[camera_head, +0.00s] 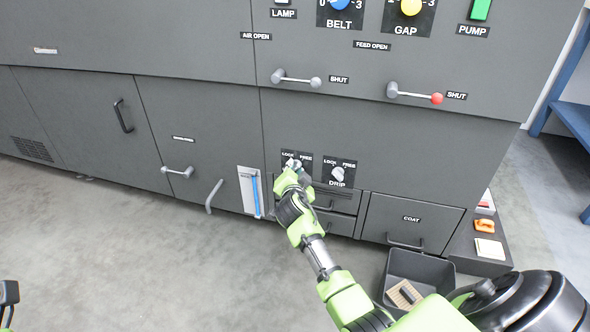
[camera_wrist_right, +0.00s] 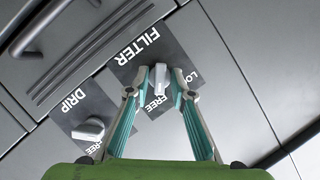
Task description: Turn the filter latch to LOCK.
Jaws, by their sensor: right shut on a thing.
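The filter latch (camera_wrist_right: 159,77) is a small pale knob on a black plate marked FILTER (camera_wrist_right: 140,45), with LOCK and FREE labels. In the right wrist view its wide lower end lies near the word FREE; LOCK is to its right. My right gripper (camera_wrist_right: 156,84) has its teal-lined fingers closed on the latch, one on each side. In the head view my right gripper (camera_head: 292,168) reaches the low panel and covers most of the latch and its plate.
A similar DRIP knob (camera_head: 338,174) sits close to the right of the gripper. Drawer handles lie just below. A blue-striped gauge (camera_head: 256,196) is to the left. An open dark bin (camera_head: 440,266) stands on the floor at right. The floor at left is clear.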

